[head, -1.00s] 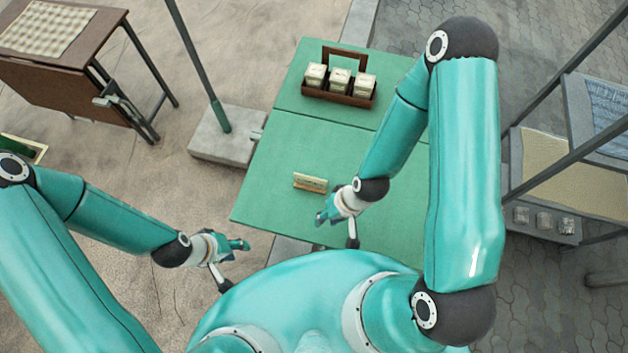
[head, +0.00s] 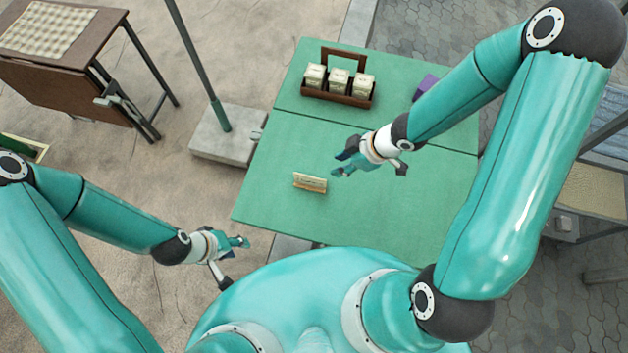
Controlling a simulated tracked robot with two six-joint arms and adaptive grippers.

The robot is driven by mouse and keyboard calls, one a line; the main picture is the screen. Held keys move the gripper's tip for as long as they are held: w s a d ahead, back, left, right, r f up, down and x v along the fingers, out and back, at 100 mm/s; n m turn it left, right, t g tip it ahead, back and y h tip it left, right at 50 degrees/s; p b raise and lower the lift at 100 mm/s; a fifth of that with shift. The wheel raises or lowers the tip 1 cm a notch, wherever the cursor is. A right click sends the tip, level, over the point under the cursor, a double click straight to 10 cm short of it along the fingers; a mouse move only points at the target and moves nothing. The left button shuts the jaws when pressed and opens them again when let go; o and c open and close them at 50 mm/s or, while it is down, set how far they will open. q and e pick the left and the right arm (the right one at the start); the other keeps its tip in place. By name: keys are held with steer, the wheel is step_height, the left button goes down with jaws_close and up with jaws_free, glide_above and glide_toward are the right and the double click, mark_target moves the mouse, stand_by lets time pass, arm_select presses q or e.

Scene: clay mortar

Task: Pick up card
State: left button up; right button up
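A small cream card (head: 310,182) with a brown lower edge stands on the green table (head: 270,195), left of the table's middle. My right gripper (head: 338,164) is above the table, a little up and to the right of the card. Its fingers look spread apart with nothing between them, and it does not touch the card. My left gripper (head: 236,256) is left of and below the table's near edge, away from the card. It is small in view, and how far its fingers are apart is unclear.
A brown wooden carrier (head: 336,92) with 3 cream boxes stands at the back of the table. A purple item (head: 426,87) lies partly behind my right arm. A grey post on a concrete block (head: 228,134) stands left of the table. The table around the card is clear.

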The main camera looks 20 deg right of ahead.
mark_target(312, 178)
steer(key=b+x, duration=0.5)
steer(key=x, duration=0.5)
steer(key=shift+f, duration=0.3)
steer(key=shift+x, duration=2.75)
steer(key=shift+a+r+b, duration=0.1)
steer(key=shift+r+b, duration=0.05)
steer(key=shift+b, duration=0.15)
jaws_close()
